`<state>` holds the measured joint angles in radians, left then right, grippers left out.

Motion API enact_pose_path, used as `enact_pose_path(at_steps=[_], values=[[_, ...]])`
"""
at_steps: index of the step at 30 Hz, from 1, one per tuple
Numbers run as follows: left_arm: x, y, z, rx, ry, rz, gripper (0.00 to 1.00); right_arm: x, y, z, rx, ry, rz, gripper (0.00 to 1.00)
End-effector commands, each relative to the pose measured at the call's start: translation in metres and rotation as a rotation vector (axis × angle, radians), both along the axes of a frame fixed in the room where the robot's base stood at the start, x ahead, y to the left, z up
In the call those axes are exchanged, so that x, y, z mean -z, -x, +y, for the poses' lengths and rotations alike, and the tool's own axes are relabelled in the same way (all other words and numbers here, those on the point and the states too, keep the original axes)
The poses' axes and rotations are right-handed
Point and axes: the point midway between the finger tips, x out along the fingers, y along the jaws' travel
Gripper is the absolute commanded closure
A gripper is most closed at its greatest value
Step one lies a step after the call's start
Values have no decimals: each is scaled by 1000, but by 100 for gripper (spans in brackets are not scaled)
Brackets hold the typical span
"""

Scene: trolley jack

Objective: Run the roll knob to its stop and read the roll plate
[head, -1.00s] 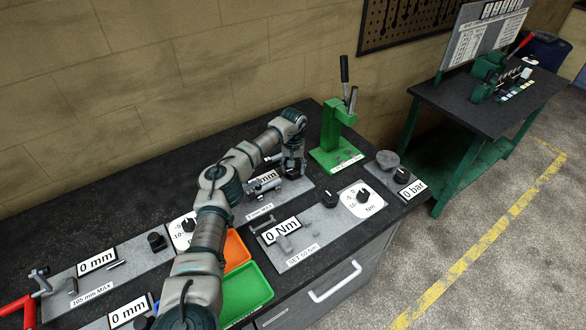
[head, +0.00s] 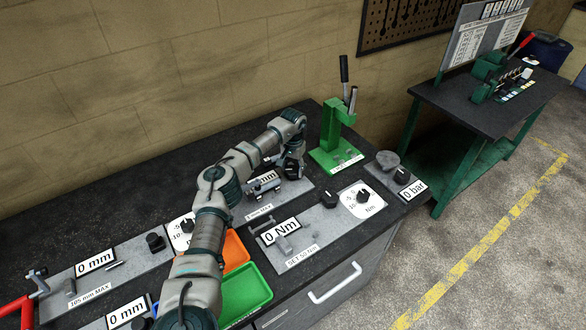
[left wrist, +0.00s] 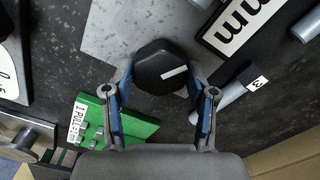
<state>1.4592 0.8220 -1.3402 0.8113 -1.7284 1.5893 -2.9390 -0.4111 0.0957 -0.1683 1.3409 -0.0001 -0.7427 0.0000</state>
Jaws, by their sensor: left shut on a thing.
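A black knob (left wrist: 158,70) with a white pointer line sits between the blue-padded fingers of my left gripper (left wrist: 165,82), which is shut on it. In the head view my left gripper (head: 292,170) is over the far right end of a grey plate (head: 246,217) with an "mm" readout (head: 264,181). The gripper hides most of the knob there. The readout's digit cannot be read in the head view, and the wrist view shows only the "mm" part (left wrist: 240,20). My right gripper is not in view.
A green lever press (head: 336,135) stands just right of my gripper. In front is a "0 Nm" plate (head: 322,230) with knobs, and a "0 bar" plate (head: 385,165) is at right. Orange (head: 236,250) and green (head: 245,288) trays lie below my arm. "0 mm" plates (head: 130,255) are at left.

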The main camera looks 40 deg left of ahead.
Motion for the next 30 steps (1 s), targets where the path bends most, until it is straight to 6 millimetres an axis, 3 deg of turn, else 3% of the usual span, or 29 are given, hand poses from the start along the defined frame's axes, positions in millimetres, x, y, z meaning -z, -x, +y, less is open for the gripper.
enact_pose_path(at_steps=[4,5,7,8,20,30], values=[[4,2,-1,3,1,10,78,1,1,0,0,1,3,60],[4,2,-1,3,1,10,39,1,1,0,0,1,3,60],[3,2,0,2,1,8,21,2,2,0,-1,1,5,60],[3,2,0,2,1,7,19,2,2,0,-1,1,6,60],[-8,0,0,0,0,0,19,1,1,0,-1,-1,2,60],[-79,-1,1,0,1,0,19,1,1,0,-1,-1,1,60]])
